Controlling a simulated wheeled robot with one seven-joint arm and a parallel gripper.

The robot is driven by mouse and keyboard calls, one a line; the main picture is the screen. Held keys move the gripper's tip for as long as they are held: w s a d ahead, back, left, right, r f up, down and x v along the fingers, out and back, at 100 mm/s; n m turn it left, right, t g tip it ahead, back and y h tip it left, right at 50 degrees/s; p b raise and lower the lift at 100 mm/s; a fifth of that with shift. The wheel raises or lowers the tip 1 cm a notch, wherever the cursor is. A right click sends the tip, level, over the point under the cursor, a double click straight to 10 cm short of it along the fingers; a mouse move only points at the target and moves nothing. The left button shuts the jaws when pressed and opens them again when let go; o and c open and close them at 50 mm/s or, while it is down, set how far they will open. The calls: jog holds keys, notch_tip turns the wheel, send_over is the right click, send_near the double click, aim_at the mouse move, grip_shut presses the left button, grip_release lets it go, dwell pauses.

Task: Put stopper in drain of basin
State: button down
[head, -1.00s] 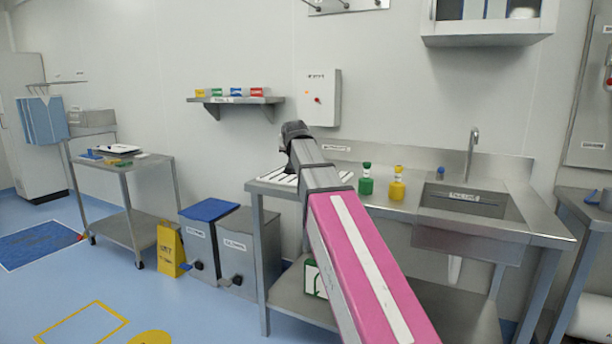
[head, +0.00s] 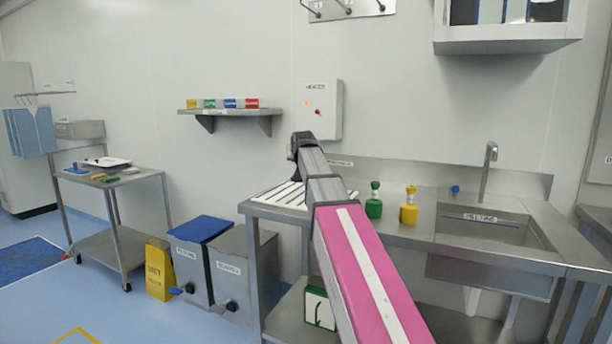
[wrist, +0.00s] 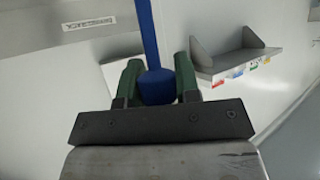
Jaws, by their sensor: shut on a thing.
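The sink basin (head: 468,229) is set into the steel counter at the right of the head view, under a tall tap (head: 488,165). Its drain is hidden. A small round blue thing (head: 455,188) sits on the back ledge beside the tap; I cannot tell whether it is the stopper. In the wrist view, my gripper (wrist: 156,80) has its green fingers shut on a blue object (wrist: 156,88) with a long thin shaft reaching up. In the head view my arm points away, left of the basin, and its far end hides what it holds.
A green bottle (head: 373,203) and a yellow bottle (head: 409,208) stand on the counter left of the basin. A wall shelf (head: 230,111) holds several coloured boxes. Two bins (head: 244,272), a yellow floor sign (head: 159,270) and a trolley (head: 130,177) stand at left. A cabinet hangs above the basin.

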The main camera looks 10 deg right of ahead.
jog(key=shift+w+d+f, duration=0.5)
jog(key=shift+d+f, duration=0.15)
jog(key=shift+f, duration=0.5)
jog(key=shift+w+d+f, duration=0.5)
jog(key=shift+d+f, duration=0.1)
jog(key=shift+f, duration=0.55)
jog(key=shift+w+d+f, duration=0.5)
jog(key=shift+d+f, duration=0.15)
jog(key=shift+f, duration=0.5)
jog(key=c, duration=0.8)
grip_release()
jog(key=shift+f, duration=0.15)
